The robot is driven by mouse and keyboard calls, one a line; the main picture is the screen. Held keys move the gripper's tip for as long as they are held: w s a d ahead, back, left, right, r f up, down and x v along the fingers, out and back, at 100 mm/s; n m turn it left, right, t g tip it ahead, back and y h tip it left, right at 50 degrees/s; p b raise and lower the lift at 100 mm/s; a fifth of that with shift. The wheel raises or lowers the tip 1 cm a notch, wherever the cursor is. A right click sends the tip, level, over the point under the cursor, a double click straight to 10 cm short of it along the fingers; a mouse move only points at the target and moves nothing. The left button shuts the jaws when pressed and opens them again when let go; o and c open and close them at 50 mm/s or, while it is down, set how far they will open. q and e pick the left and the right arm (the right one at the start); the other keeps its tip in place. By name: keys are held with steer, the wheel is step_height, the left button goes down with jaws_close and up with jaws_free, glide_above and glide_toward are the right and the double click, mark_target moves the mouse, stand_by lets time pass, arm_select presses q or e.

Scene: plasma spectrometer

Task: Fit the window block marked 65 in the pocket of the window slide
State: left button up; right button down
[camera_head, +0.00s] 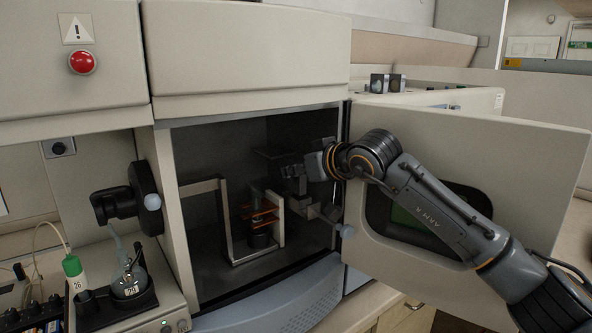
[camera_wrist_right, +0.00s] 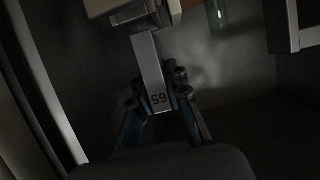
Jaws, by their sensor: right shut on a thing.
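My right gripper is inside the open dark chamber in the head view (camera_head: 296,172). The block is too dark and small to make out in the head view. My left gripper is not in view.
The chamber (camera_head: 208,275) holds a metal frame (camera_head: 233,225) and a stand with orange coils (camera_head: 262,217), left of my right gripper. The open door (camera_head: 520,190) stands behind my right arm. A flask (camera_head: 130,283) is at the lower left.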

steer(key=shift+f+b, duration=1.05)
steer(key=shift+f, duration=0.25)
steer(key=c, duration=1.2)
jaws_free()
steer(key=shift+r, duration=0.1)
